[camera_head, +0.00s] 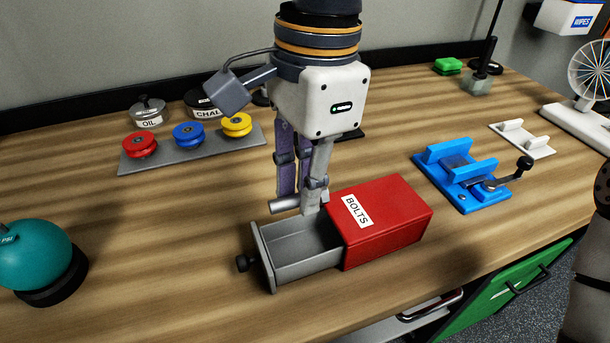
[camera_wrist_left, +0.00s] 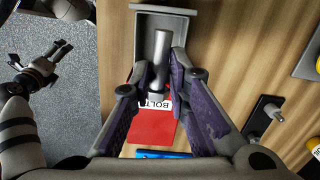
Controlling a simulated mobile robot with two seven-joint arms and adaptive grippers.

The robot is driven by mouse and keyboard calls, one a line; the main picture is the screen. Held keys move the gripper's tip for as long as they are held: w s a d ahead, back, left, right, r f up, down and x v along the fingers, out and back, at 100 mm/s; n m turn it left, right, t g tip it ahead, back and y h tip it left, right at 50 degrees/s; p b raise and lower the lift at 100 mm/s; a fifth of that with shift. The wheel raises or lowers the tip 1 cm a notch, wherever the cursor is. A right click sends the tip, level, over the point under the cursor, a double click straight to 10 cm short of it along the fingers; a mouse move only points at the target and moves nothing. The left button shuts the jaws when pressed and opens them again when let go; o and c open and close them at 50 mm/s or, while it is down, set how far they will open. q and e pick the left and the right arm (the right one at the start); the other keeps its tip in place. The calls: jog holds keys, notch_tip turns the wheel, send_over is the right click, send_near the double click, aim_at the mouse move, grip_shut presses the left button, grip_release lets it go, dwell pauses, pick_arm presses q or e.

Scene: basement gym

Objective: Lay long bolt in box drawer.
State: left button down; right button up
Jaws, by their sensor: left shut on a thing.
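My left gripper (camera_head: 312,205) is shut on the long bolt (camera_head: 284,206), a grey metal rod held roughly level over the open drawer (camera_head: 259,243). In the left wrist view the bolt (camera_wrist_left: 161,50) lies between the fingertips (camera_wrist_left: 162,85), its shaft pointing into the drawer's outline (camera_wrist_left: 190,12). I cannot tell whether it touches the drawer. The grey drawer is pulled out to the left of the red box (camera_head: 393,211) labelled BOLTS. My right gripper (camera_wrist_left: 38,70) shows small at the left of the wrist view; its opening is unclear.
A teal ball-shaped object (camera_head: 35,256) stands at the left. A grey rack (camera_head: 195,150) with red, blue and yellow knobs is behind. A blue clamp fixture (camera_head: 462,174) stands right of the box. A dark plate with a peg (camera_wrist_left: 262,116) is near the gripper. Bench surface lies clear in front-left.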

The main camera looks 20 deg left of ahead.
pick_arm(q)
jog(key=shift+s, duration=0.15)
send_over(301, 251)
jog(key=shift+d+f, duration=0.15)
jog(key=shift+f, duration=2.1)
jog(key=shift+f+b, duration=0.3)
jog(key=shift+f, duration=1.75)
jog(key=shift+f, duration=0.1)
jog(key=c, duration=1.5)
grip_release()
jog(key=shift+o, duration=0.2)
jog(key=c, duration=0.4)
